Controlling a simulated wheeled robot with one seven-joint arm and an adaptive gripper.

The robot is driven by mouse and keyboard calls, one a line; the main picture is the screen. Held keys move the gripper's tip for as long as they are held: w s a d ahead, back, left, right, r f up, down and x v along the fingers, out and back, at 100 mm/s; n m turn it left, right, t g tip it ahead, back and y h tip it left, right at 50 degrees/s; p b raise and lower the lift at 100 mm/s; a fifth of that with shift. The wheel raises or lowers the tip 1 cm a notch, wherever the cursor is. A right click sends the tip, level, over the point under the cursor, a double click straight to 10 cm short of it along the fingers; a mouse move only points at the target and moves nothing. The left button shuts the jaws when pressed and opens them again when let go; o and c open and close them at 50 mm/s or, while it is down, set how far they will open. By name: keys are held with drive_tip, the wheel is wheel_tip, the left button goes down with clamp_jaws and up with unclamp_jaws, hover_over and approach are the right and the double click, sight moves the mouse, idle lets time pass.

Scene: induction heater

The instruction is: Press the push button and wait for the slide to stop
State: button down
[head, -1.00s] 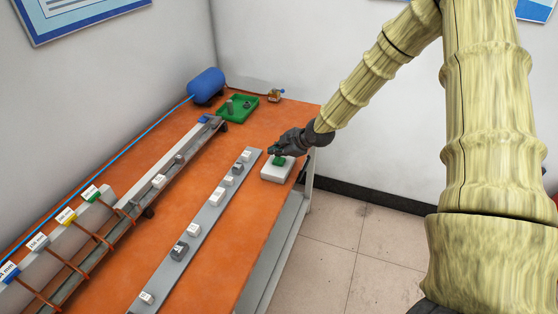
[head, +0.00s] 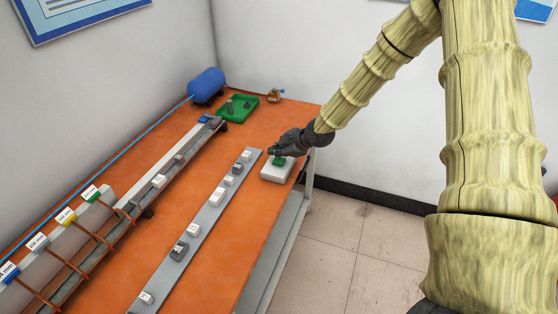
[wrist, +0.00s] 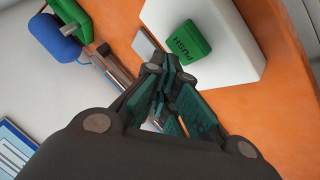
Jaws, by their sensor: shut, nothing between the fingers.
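The push button (head: 279,161) is a green block on a white box (head: 276,173) near the right edge of the orange table. In the wrist view the green button (wrist: 187,40) shows the word PUSH and sits on the white box (wrist: 225,70). My gripper (head: 273,151) is shut and empty, with its fingertips right by the button in the head view. In the wrist view my gripper (wrist: 165,75) has its fingertips just beside the button's lower left edge; I cannot tell whether they touch it. The slide (head: 182,160) is a long grey rail with a small white block (head: 159,181) on it.
A grey strip (head: 212,208) with several small blocks lies along the orange table (head: 180,240). A green tray (head: 240,107) and a blue cylinder (head: 207,84) stand at the back. Several coloured labels stand on a grey bench at the left. The floor right of the table is clear.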

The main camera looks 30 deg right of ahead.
drive_tip(key=shift+f, duration=0.4)
